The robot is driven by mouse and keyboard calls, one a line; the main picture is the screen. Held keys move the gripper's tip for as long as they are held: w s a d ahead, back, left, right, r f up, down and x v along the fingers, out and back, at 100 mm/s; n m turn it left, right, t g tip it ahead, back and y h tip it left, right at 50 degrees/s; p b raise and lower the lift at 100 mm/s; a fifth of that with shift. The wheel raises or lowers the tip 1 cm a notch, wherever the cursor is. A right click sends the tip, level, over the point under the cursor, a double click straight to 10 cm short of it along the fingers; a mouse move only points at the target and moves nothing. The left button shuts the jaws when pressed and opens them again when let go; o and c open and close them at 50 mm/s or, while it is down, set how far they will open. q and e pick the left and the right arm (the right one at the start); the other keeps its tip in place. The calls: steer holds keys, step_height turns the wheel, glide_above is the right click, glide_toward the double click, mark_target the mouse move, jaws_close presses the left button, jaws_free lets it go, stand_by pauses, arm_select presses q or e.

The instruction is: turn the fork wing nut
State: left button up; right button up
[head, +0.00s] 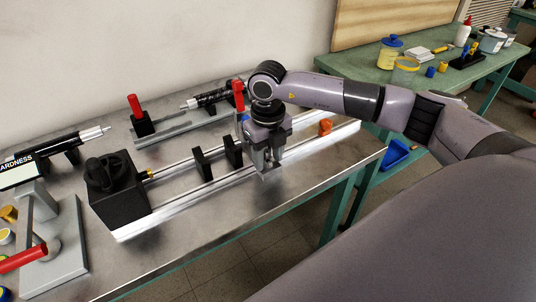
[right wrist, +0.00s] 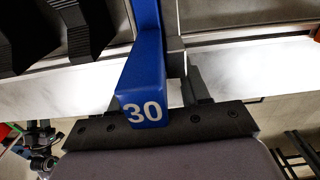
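My right gripper (head: 268,172) points down over the front rail (head: 215,185) of the bench fixture, to the right of two black upright blocks. In the right wrist view a blue part marked 30 (right wrist: 142,85) stands directly in front of the gripper's palm. A grey finger (right wrist: 194,84) shows just right of it; the other finger is hidden, and I cannot tell whether they grip the blue part. A small orange knob-like piece (head: 325,127) sits at the rails' right end; I cannot tell whether it is the fork wing nut. My left gripper is not in view.
A black box with a knob (head: 117,188) stands at the rails' left end. The black blocks (head: 234,152) stand on the rails. Red-handled tools (head: 138,112) are behind. The metal bench's front edge is close below the gripper. A green table (head: 415,83) stands at the back right.

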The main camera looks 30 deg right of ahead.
mark_target(268, 161)
steer(key=shift+r, duration=3.6)
